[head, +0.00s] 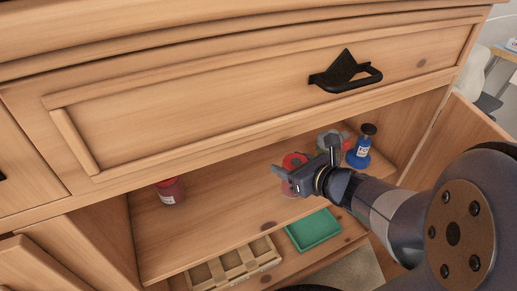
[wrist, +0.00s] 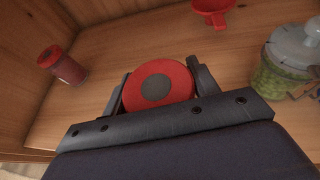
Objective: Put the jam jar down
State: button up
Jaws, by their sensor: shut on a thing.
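The jam jar, with its round red lid and grey centre (wrist: 156,88), sits between the two fingers of my gripper (wrist: 158,77) in the wrist view. My gripper is shut on it. In the head view the red lid (head: 294,160) shows beside my gripper (head: 290,174), over the open dresser shelf (head: 225,205). The jar's body is mostly hidden by my gripper. I cannot tell whether its base touches the shelf.
A second red jar (head: 170,190) stands at the shelf's left. A blue bottle (head: 360,152) and a green-filled jar (wrist: 285,68) stand at the right, with a red funnel-like thing (wrist: 213,10) behind. Below are a wooden divided tray (head: 233,264) and a green tray (head: 314,230).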

jog(key=b+x, duration=0.1)
jog(key=x, duration=0.3)
jog(key=r+b+x, duration=0.1)
jog(key=b+x, duration=0.1)
jog(key=x, duration=0.3)
jog(key=b+x, duration=0.1)
jog(key=x, duration=0.4)
jog(key=shift+w+a+r, duration=0.25)
jog(key=shift+w+a, duration=0.05)
jog(key=shift+w, duration=0.2)
jog(key=shift+r, duration=0.1)
jog(key=o, duration=1.2)
jog(key=shift+f, duration=0.2)
jog(key=shift+o, duration=0.2)
